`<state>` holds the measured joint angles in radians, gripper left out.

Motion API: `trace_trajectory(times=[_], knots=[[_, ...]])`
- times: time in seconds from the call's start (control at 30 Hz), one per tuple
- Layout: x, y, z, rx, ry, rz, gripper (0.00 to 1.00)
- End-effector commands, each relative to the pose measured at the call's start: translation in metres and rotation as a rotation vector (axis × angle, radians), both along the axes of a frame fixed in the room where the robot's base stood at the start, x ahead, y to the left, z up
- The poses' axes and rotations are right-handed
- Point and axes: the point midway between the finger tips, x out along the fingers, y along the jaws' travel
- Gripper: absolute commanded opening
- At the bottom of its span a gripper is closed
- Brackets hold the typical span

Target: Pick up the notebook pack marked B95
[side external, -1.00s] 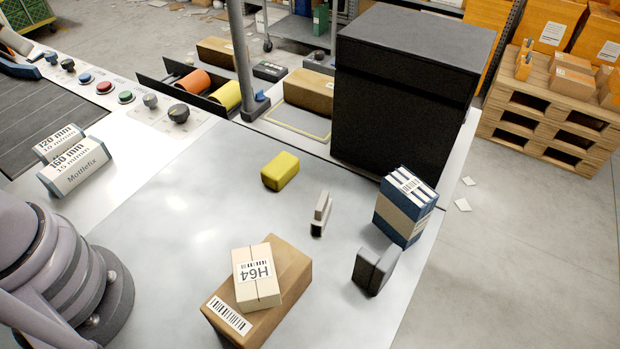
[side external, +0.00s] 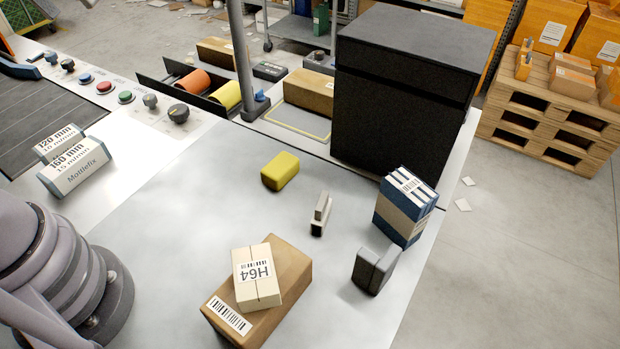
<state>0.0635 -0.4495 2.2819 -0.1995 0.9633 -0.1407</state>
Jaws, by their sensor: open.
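A blue pack with a pale band (side external: 404,207) stands upright at the right edge of the light worktable, in front of the black cabinet. It looks like a notebook bundle. A white barcode label lies on its top, but I cannot read a B95 mark on it. A white box marked H64 (side external: 257,275) lies on a brown carton (side external: 292,262) at the front of the table. My gripper is out of view; only part of my arm shows at the lower left.
A dark grey block (side external: 376,269) stands close in front of the blue pack. A small grey and white object (side external: 320,214) and a yellow block (side external: 280,171) stand to its left. The black cabinet (side external: 405,95) rises behind. The table's left middle is clear.

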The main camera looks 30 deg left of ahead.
Motion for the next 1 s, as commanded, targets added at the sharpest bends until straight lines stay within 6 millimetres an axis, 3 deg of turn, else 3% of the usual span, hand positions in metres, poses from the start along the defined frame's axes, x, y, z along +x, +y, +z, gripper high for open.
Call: trace_trajectory(times=[0.03,0.27,0.5,0.63,0.8,0.9,1.0], knots=[[0.023,-0.016,0.001,-0.062,0.062,0.025,0.85],[0.116,-0.1,-0.013,-0.339,0.353,0.182,0.85],[0.195,-0.2,-0.071,-0.556,0.704,0.358,0.85],[0.224,-0.255,-0.12,-0.644,0.908,0.46,0.85],[0.242,-0.314,-0.187,-0.723,1.151,0.584,0.85],[0.244,-0.334,-0.215,-0.747,1.246,0.634,0.85],[0.245,-0.345,-0.23,-0.762,1.301,0.661,0.85]])
